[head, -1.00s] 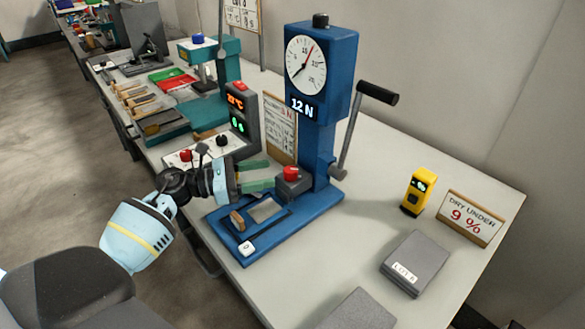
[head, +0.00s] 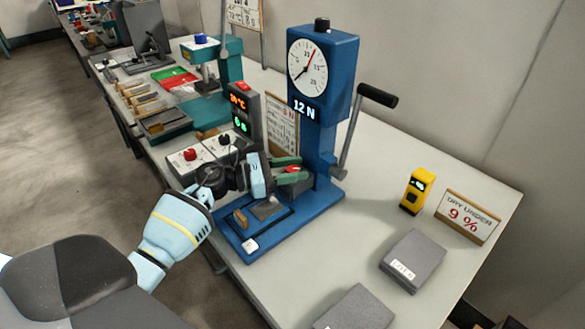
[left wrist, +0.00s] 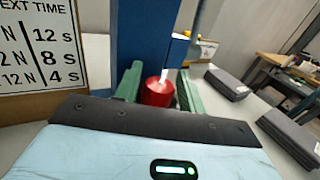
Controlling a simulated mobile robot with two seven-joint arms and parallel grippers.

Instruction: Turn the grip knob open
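The grip knob (head: 292,169) is a red knob on a grey block at the foot of the blue press column. In the left wrist view the red knob (left wrist: 157,93) has a white mark on top and stands upright ahead of the blue column. My left gripper (head: 290,170) has its two green fingers on either side of the knob. In the left wrist view my gripper (left wrist: 160,88) looks open, with the knob between the fingers. Whether either finger touches it is hard to tell. My right gripper is not in view.
The blue press (head: 322,110) has a dial, a "12 N" display and a black-handled lever (head: 376,95) at right. A controller box (head: 243,115) and a sign (head: 282,122) stand behind my gripper.

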